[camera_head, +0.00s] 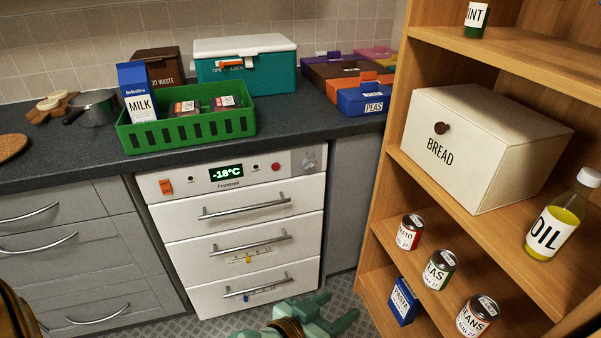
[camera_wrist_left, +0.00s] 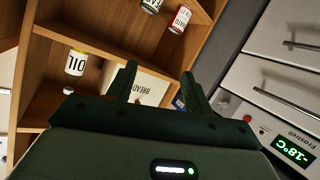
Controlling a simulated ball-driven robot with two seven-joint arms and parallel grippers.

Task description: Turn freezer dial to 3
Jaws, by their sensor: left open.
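The white freezer (camera_head: 160,215) stands under the counter, with its control panel along the top. Its lit display (camera_head: 226,173) reads -18°C. The grey dial (camera_head: 309,163) is at the panel's right end; its pointer setting is too small to read. My left gripper (camera_head: 335,309) is low in front of the freezer, below and apart from the dial. Its fingers (camera_wrist_left: 160,82) are open with nothing held between them. My right gripper is not in view.
An orange switch (camera_head: 166,187) and red button (camera_head: 276,167) share the panel. Handled drawers are below it. A wooden shelf (camera_head: 385,190) with a bread box (camera_head: 480,150), cans and oil bottle (camera_head: 560,222) stands close on the right. The green crate (camera_head: 190,130) is on the counter.

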